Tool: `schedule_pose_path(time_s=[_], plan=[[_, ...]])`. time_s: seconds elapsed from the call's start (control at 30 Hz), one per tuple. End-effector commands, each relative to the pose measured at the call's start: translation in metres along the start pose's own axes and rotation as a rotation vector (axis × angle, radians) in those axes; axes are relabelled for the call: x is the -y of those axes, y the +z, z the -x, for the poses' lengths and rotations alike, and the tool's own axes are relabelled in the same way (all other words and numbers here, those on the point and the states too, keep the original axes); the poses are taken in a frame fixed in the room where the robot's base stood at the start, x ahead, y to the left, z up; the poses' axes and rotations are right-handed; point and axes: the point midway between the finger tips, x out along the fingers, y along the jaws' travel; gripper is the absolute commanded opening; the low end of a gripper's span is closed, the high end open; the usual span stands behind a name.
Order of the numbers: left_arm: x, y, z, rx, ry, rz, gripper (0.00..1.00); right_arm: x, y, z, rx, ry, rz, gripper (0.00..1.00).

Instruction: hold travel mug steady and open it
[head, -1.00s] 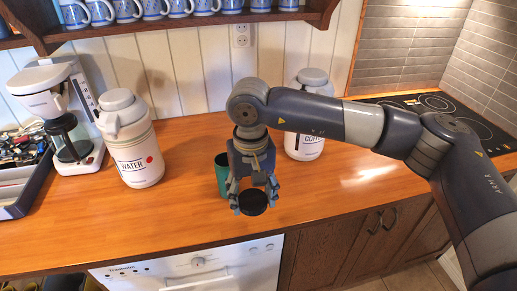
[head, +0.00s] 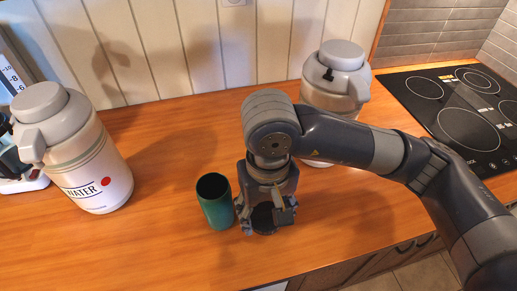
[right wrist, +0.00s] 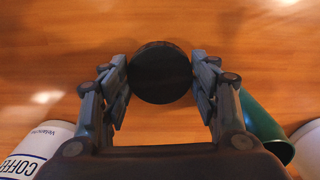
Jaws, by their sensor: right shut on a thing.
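The travel mug (head: 218,208) is a green cylinder standing upright on the counter in the head view, its dark mouth open at the top. Its green side also shows at the right of the right wrist view (right wrist: 264,128). A round black lid (right wrist: 160,72) is between the fingers of my right gripper (right wrist: 160,80), apart from the mug. In the head view my right gripper (head: 265,218) is just right of the mug, shut on the lid (head: 263,217) and pointing down. I cannot tell whether the lid touches the counter. My left gripper is not in view.
A white jug marked WATER (head: 92,172) stands left of the mug. A similar white jug (head: 335,85) stands behind my right arm. A black cooktop (head: 462,118) is at the right. The wooden counter (head: 155,235) is clear left and front of the mug.

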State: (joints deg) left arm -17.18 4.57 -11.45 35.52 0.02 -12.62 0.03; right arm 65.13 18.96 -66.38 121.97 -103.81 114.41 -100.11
Motion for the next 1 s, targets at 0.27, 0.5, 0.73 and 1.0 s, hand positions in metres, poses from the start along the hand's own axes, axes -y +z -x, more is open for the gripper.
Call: schedule_pose_path(time_s=[0.27,0.5,0.73,1.0], plan=[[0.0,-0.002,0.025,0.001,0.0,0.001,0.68,-0.014,-0.062,-0.002,0.003,0.0,-0.008,0.28],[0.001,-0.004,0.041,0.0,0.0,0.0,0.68,-0.025,-0.112,-0.008,0.003,0.0,-0.006,0.28],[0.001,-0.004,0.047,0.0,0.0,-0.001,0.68,-0.031,-0.138,-0.013,0.0,0.0,-0.003,0.28],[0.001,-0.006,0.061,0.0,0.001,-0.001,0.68,-0.033,-0.147,-0.026,0.007,-0.001,-0.002,0.28]])
